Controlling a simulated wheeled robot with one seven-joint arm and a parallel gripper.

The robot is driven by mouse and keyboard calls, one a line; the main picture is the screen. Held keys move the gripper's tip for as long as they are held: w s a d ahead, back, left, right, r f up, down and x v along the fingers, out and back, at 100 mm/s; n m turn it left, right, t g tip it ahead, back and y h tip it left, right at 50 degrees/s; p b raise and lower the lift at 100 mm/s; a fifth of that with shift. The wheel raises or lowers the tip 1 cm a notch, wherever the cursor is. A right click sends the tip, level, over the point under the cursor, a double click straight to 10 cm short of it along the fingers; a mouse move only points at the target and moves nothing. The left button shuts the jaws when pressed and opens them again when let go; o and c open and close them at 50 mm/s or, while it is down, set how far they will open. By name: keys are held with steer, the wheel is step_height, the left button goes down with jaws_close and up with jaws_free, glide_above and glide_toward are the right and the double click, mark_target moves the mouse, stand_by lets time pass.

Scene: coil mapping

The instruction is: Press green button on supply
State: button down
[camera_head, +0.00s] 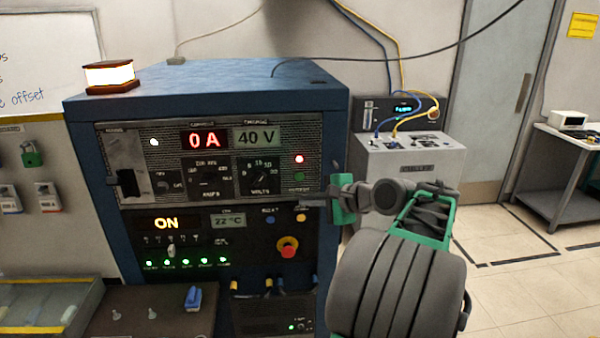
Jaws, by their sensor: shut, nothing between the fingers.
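The supply (205,98) is a blue cabinet with a dark front panel. Its upper unit shows 0 A (205,140) in red and 40 V (256,137) in dark digits. The green button (299,177) is at the right of this unit, below a lit red light (299,159). My gripper (312,203) is shut and empty. It points left at the panel's right edge, slightly below and right of the green button. I cannot tell whether its tips touch the panel. The green button is not covered.
Below are an ON display (166,224), a 22 °C display (229,221) and a red emergency knob (288,247) on yellow. A grey box (410,165) with blue and yellow cables stands behind my arm. A dark workbench (120,300) is at front left. Open floor lies at right.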

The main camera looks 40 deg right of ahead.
mark_target(299, 176)
stand_by(0.3)
steer(key=w+d+p, duration=0.1)
steer(key=w, duration=0.1)
steer(key=w+d+p, duration=0.1)
steer(key=w+d, duration=0.1)
steer(key=w, duration=0.1)
steer(key=w+d+p, duration=0.1)
steer(key=w+d, duration=0.1)
steer(key=shift+w, duration=0.15)
steer(key=shift+p, duration=0.35)
stand_by(1.7)
steer(key=shift+w+d+r+p, duration=0.1)
steer(key=shift+w+p, duration=0.15)
steer(key=shift+p, duration=0.2)
steer(key=shift+w+d, duration=0.1)
